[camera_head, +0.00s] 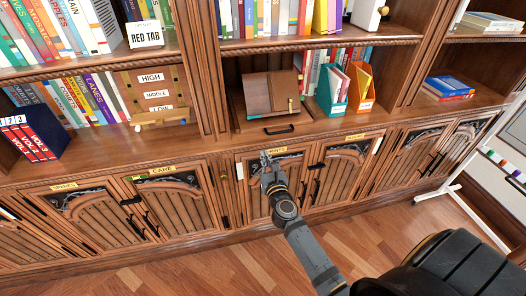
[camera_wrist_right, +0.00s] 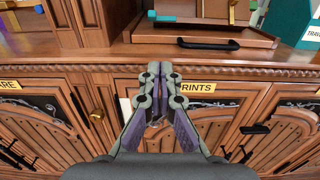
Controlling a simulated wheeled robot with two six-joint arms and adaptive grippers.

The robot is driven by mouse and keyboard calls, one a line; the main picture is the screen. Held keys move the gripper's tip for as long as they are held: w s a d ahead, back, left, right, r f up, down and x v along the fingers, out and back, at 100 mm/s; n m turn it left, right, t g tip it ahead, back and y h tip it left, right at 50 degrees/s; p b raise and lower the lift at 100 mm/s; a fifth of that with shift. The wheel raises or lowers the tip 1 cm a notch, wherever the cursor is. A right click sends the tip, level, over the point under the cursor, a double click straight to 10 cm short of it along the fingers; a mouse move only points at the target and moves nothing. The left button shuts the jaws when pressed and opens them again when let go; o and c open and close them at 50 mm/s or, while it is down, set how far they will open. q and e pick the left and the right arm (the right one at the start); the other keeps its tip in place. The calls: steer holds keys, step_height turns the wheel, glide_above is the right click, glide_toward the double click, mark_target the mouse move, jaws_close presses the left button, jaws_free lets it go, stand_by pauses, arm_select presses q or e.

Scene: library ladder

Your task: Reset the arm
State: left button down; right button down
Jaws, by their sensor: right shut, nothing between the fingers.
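My right gripper (camera_head: 266,158) is raised in front of the cabinet door labelled PRINTS (camera_head: 272,190) in the head view. Its fingers are shut with nothing between them. In the right wrist view the gripper (camera_wrist_right: 160,75) points at the bookcase, its closed fingertips just left of the PRINTS label (camera_wrist_right: 198,87). I cannot tell if it touches the door. My right arm (camera_head: 310,255) reaches in from the lower right. My left gripper is not in view.
Above stands a wooden box (camera_head: 272,94) over a drawer with a black handle (camera_head: 279,130). Teal (camera_head: 332,90) and orange (camera_head: 361,85) file holders stand to its right. A white stand with markers (camera_head: 478,190) is at the right.

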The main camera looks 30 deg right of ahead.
steer(key=s+a+f+n+g+y, duration=0.1)
steer(key=s+f+n+g, duration=0.3)
steer(key=f+n, duration=0.55)
steer(key=s+a+f+n+g+y+p, duration=0.15)
steer(key=s+f+n, duration=0.5)
steer(key=f, duration=0.65)
steer(key=s+f+n+g+y, duration=0.1)
steer(key=s+f+n+g, duration=0.1)
steer(key=s+f+n, duration=0.7)
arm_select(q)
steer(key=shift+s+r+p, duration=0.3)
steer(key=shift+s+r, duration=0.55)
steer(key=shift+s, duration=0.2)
arm_select(e)
steer(key=s+d+f+n+g, duration=0.1)
steer(key=s+f+n+g, duration=0.3)
steer(key=s, duration=1)
steer(key=s+d+f+n+g, duration=0.1)
steer(key=s+f+n+g, duration=0.4)
steer(key=s+f+n, duration=0.5)
steer(key=s+f, duration=0.3)
steer(key=s, duration=0.1)
steer(key=shift+d, duration=0.3)
